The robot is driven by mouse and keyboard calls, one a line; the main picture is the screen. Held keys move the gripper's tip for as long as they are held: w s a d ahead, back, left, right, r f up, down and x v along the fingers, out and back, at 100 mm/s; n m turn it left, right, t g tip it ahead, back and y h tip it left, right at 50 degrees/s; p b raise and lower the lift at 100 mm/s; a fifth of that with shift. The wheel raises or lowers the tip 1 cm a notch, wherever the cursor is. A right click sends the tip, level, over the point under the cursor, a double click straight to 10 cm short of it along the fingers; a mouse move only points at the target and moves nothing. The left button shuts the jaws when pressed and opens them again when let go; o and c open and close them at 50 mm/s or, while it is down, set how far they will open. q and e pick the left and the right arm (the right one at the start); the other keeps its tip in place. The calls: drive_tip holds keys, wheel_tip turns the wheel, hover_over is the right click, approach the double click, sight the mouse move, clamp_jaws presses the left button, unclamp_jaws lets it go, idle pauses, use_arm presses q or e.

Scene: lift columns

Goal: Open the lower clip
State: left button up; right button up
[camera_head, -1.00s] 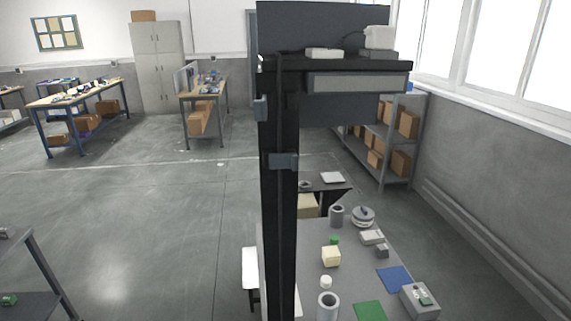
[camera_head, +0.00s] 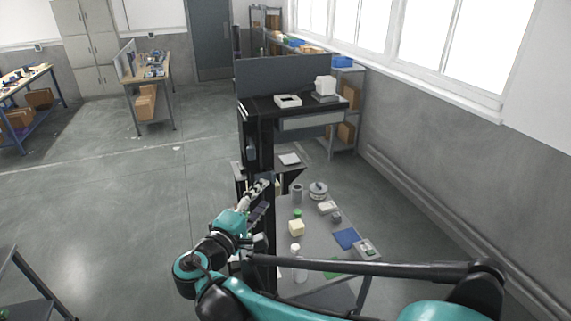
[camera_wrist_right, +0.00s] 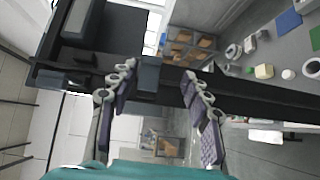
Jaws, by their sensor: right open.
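The black lift column (camera_head: 265,140) stands upright at the middle of the head view. A grey-blue clip (camera_head: 251,150) shows on its upper left side, probably the upper one. The lower clip is hidden there behind my right gripper (camera_head: 262,192), which is at the column. In the right wrist view, the column (camera_wrist_right: 240,92) runs sideways and a grey-blue clip (camera_wrist_right: 148,74) sits on it. My right gripper (camera_wrist_right: 160,72) is open, with one finger on each side of this clip. Contact cannot be told. My left gripper is not in view.
A dark shelf (camera_head: 335,103) with white items tops the column. A grey table (camera_head: 320,240) with cylinders, boxes and coloured mats stands right of the column. My right arm crosses in front of it. Open floor (camera_head: 120,220) lies on the left.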

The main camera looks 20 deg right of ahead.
sight(272, 180)
drive_tip(key=x, duration=0.5)
drive_tip(key=r+x, duration=0.1)
drive_tip(key=x, duration=0.1)
drive_tip(key=shift+w+d, duration=0.2)
drive_tip(key=shift+w, duration=0.2)
drive_tip(key=shift+r, duration=0.1)
clamp_jaws()
